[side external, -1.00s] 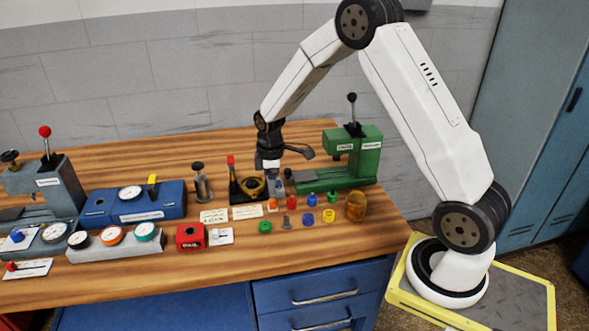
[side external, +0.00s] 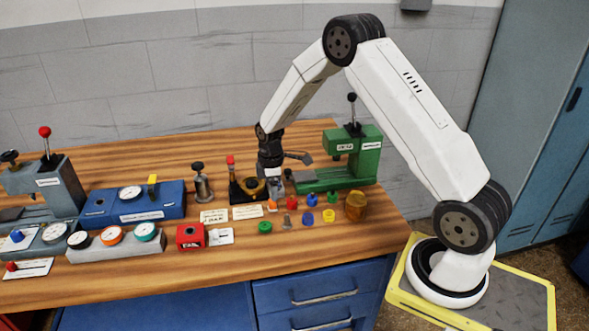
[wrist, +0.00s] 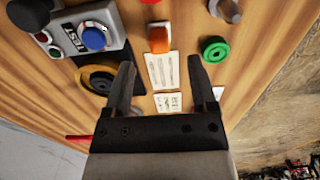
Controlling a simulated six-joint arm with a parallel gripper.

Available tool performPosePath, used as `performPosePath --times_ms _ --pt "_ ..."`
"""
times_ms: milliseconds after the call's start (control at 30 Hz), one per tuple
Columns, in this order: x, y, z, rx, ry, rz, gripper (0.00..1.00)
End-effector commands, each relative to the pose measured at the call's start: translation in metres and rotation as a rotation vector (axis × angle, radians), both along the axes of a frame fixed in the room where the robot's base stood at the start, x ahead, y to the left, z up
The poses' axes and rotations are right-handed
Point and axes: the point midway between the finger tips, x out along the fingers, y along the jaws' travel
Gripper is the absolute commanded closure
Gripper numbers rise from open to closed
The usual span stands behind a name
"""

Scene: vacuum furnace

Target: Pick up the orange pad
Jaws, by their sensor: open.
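The orange pad (wrist: 159,38) is a small block in the wrist view, just beyond the gap between my fingertips. In the side view the orange pad (side external: 272,208) is a small patch on the wooden bench, close below my gripper (side external: 275,190). In the wrist view my gripper (wrist: 161,62) is open, one finger on each side, with nothing between the fingers. The fingers appear above the bench and apart from the pad.
A green round part (wrist: 215,49) lies right of the right finger. A black holder with a yellow ring (wrist: 98,80) is close left. White label cards (wrist: 160,70) lie between the fingers. A green press (side external: 350,158) stands behind right. Several small coloured parts lie nearby.

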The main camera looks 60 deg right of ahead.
Motion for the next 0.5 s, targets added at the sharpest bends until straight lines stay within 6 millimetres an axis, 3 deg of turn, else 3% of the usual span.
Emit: performPosePath --times_ms 167,500 --pt "0.0 -0.001 -0.007 0.001 0.001 0.0 0.26" --pt "-0.001 -0.002 -0.042 0.0 0.001 0.0 0.26"
